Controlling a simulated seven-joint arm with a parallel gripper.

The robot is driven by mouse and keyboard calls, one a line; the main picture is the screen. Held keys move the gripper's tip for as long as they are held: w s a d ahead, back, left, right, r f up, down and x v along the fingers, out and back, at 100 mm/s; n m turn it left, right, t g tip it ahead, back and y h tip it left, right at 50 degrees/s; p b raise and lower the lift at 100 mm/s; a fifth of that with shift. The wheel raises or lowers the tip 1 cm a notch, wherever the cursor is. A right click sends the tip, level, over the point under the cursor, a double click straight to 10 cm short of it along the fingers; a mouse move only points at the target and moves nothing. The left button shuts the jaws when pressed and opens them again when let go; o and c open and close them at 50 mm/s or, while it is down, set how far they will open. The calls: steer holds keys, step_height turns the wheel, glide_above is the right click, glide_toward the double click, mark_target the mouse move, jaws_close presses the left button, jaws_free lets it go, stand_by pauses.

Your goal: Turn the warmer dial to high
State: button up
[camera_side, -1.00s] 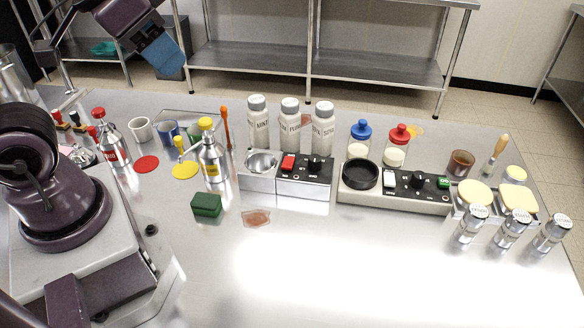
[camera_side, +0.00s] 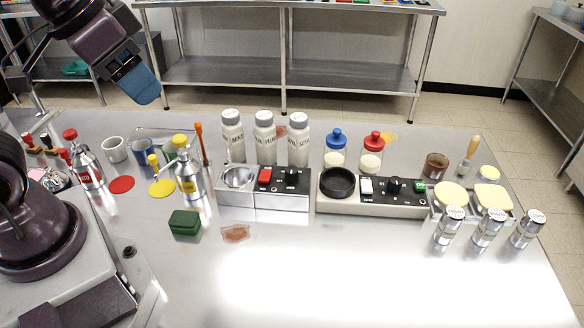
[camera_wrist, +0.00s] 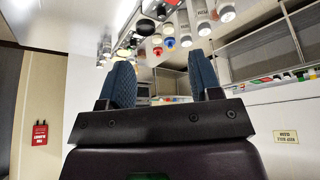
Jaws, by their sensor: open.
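Two control units stand on the steel counter. The left unit has a steel bowl (camera_side: 238,178), a red rocker switch (camera_side: 265,176) and a black dial (camera_side: 292,176). The right unit has a round black plate (camera_side: 338,182), a white switch (camera_side: 366,186), a black dial (camera_side: 393,185) and a green switch (camera_side: 420,186). I cannot read which dial is the warmer's, nor their settings. My gripper (camera_side: 140,84) is raised at the upper left, well away from both units. In the wrist view its blue fingers (camera_wrist: 163,80) are apart with nothing between them.
Three white shaker bottles (camera_side: 264,140) stand behind the left unit. Blue-capped (camera_side: 335,148) and red-capped (camera_side: 373,152) jars stand behind the right one. Steel shakers (camera_side: 488,228) are at the right front. A green sponge (camera_side: 185,223) lies left of centre.

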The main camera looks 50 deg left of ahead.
steer(key=w+f+n+g, duration=0.35)
steer(key=w+f, duration=0.25)
steer(key=w, duration=0.4)
steer(key=n+g, duration=0.2)
steer(key=n, duration=1.2)
glide_above(292, 169)
step_height(292, 169, down, 10)
steer(key=shift+n+t, duration=0.25)
step_height(292, 169, down, 13)
steer(key=shift+r, duration=0.15)
steer(key=c, duration=0.9)
